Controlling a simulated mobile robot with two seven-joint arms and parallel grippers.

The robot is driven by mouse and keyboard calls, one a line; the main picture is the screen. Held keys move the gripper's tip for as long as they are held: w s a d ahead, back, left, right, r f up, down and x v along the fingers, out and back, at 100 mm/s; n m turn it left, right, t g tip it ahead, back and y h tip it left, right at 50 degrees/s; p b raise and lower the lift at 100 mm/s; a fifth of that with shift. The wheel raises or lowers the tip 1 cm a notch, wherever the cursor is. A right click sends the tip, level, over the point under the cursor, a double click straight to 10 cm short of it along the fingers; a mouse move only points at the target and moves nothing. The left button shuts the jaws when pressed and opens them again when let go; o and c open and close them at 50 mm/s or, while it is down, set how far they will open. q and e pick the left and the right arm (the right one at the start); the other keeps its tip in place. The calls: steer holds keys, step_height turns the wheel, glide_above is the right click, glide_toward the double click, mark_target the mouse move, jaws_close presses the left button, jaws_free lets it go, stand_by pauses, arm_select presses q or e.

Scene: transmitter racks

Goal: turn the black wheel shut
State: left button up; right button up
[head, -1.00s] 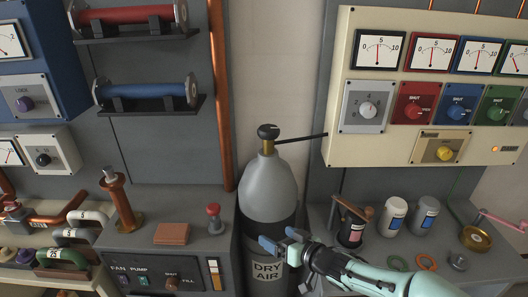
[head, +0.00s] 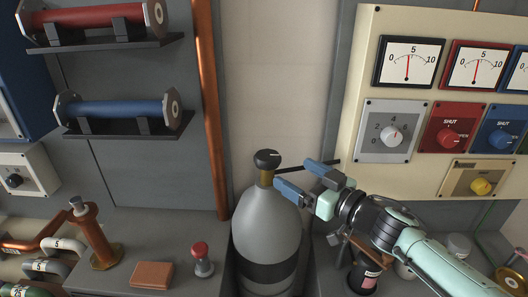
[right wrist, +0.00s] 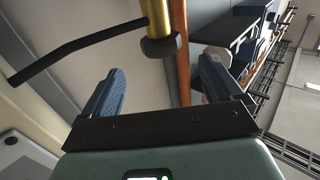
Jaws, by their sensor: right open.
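The black wheel (head: 268,159) sits on a brass valve (head: 266,178) at the top of the grey gas cylinder (head: 268,225). It has a white mark on its top. My right gripper (head: 293,174) is open and empty, just right of the valve, with its blue fingers pointing at it. In the right wrist view the wheel (right wrist: 160,48) appears ahead of and between the spread fingers (right wrist: 163,66), seemingly beyond their tips. I cannot tell whether a finger touches the valve. My left gripper is not in view.
A thin black pipe (head: 310,166) runs right from the valve, close to my upper finger. A copper pipe (head: 208,110) stands left of the cylinder. A cream gauge panel (head: 368,165) is at right. Jars stand below my right arm. The wall above the wheel is clear.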

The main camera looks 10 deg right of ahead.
mark_target(262, 156)
steer(key=x, duration=1.2)
steer(key=shift+s, duration=0.1)
steer(key=c, duration=1)
steer(key=shift+o, duration=0.2)
